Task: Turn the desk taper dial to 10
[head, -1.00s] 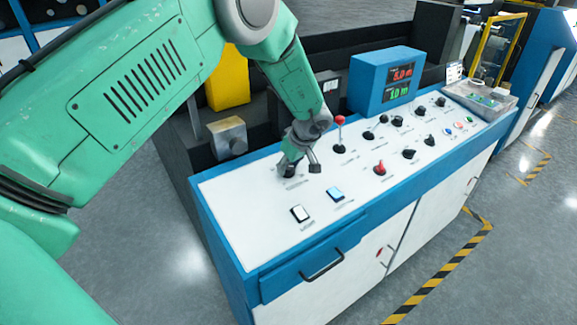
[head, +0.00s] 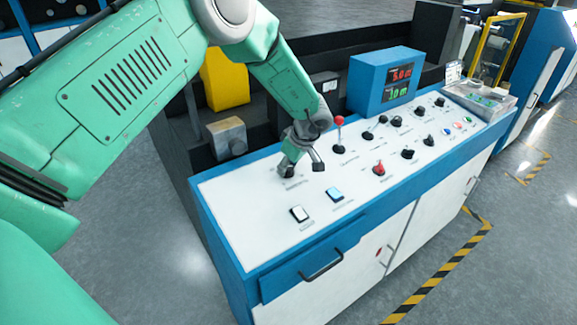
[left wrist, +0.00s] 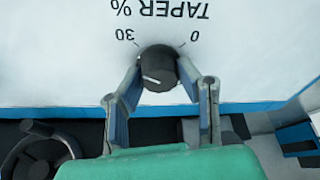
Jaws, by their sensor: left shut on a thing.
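The taper dial (left wrist: 160,66) is a round black knob with a white pointer line, on the white panel. In the left wrist view its label "TAPER %" appears upside down, with 30 on the left and 0 on the right. The white line lies toward the lower left of the knob in that view. My left gripper (left wrist: 159,80) has one finger on each side of the dial and is shut on it. In the head view, my left gripper (head: 302,170) is down at the panel's left part and mostly hides the dial. My right gripper is not in view.
A blue display box (head: 386,80) stands at the back.

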